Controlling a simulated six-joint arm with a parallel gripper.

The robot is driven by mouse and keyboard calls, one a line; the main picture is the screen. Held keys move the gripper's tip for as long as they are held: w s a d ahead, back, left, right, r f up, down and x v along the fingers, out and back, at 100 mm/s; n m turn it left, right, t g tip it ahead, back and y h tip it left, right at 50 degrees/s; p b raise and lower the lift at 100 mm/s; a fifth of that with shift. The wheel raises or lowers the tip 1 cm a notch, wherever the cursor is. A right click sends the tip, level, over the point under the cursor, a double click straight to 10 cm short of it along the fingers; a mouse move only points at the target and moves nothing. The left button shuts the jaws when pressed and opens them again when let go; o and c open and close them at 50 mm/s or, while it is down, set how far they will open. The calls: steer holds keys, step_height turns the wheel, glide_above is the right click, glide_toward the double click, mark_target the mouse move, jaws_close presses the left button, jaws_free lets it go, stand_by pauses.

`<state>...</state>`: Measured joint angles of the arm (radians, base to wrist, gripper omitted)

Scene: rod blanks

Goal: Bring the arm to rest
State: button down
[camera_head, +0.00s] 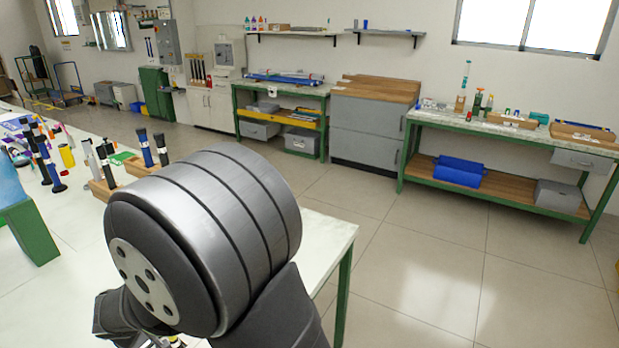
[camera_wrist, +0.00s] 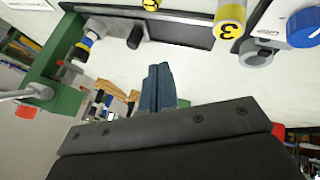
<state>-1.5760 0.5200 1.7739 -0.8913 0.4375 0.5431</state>
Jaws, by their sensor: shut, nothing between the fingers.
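My gripper (camera_wrist: 158,76) shows in the wrist view, its two dark blue-grey fingers together and nothing between them. It is above or beside a white worktop, apart from the things around it as far as I can tell. In the head view my arm's large grey joint fills the lower middle, and the gripper is hidden there.
In the head view, rods (camera_head: 145,148) stand in wooden holders on the white bench (camera_head: 320,228), left of my arm. In the wrist view, yellow-ended cylinders (camera_wrist: 230,15), a dark tray (camera_wrist: 185,30) and a blue knob (camera_wrist: 304,27) lie beyond the fingers. Open floor (camera_head: 430,260) is at right.

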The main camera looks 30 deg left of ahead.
steer(key=x, duration=0.9)
steer(key=shift+f, duration=0.1)
steer(key=shift+w+a+f, duration=0.15)
steer(key=shift+w+a, duration=0.15)
steer(key=shift+w, duration=0.3)
steer(key=shift+w+a+f, duration=0.15)
steer(key=shift+w+a, duration=0.15)
steer(key=shift+w, duration=0.35)
steer(key=shift+w+a, duration=0.25)
steer(key=shift+w, duration=0.6)
